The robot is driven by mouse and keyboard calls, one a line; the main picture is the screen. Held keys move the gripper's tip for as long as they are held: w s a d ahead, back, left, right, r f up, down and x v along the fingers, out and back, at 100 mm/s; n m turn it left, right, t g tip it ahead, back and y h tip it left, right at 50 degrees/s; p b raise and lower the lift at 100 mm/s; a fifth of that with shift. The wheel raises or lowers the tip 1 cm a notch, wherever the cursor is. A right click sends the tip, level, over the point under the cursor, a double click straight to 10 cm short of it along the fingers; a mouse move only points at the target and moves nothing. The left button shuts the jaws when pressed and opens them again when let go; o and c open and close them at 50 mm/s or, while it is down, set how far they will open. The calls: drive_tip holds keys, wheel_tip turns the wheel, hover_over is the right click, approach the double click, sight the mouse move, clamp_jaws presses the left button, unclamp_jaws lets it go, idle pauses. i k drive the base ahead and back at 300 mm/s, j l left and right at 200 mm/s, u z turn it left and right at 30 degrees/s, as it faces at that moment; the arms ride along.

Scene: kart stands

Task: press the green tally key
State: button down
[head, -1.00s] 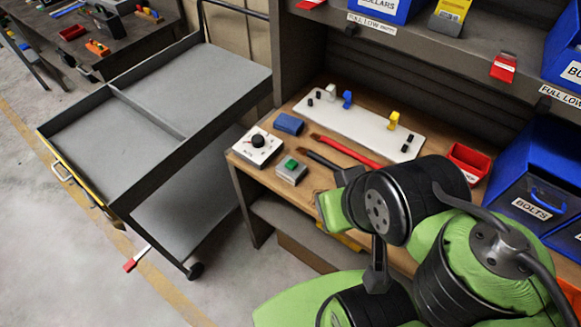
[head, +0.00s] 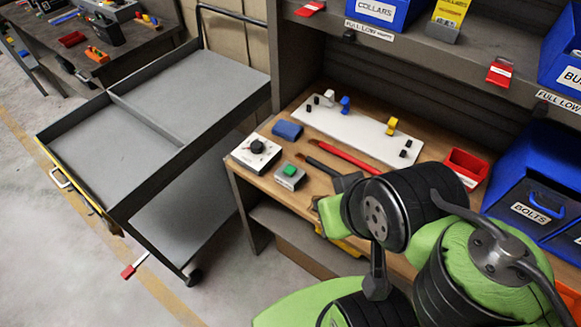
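The box sits near the left front corner of the wooden bench top. Nothing covers the key in the head view. My green and black arm reaches in from the lower right, and its wrist end is over the bench, to the right of the key and apart from it. A dark part at that end (head: 346,182) may belong to my gripper. The fingertips cannot be made out, so I cannot tell whether they are open or shut.
A white dial box (head: 256,153) stands left of the key, with a blue block (head: 287,130) behind it. A red tray (head: 465,167) is farther right. A grey cart (head: 190,145) stands left.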

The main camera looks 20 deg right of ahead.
sight(289, 169)
drive_tip(key=i+j+z, duration=0.15)
drive_tip(key=j, duration=0.2)
drive_tip(key=i+j+z, duration=0.15)
drive_tip(key=j, duration=0.25)
drive_tip(key=i+j+z, duration=0.15)
drive_tip(key=j, duration=0.25)
drive_tip(key=i+j+z, duration=0.2)
drive_tip(key=j, duration=0.25)
drive_tip(key=k+l, duration=0.05)
drive_tip(key=k, duration=0.05)
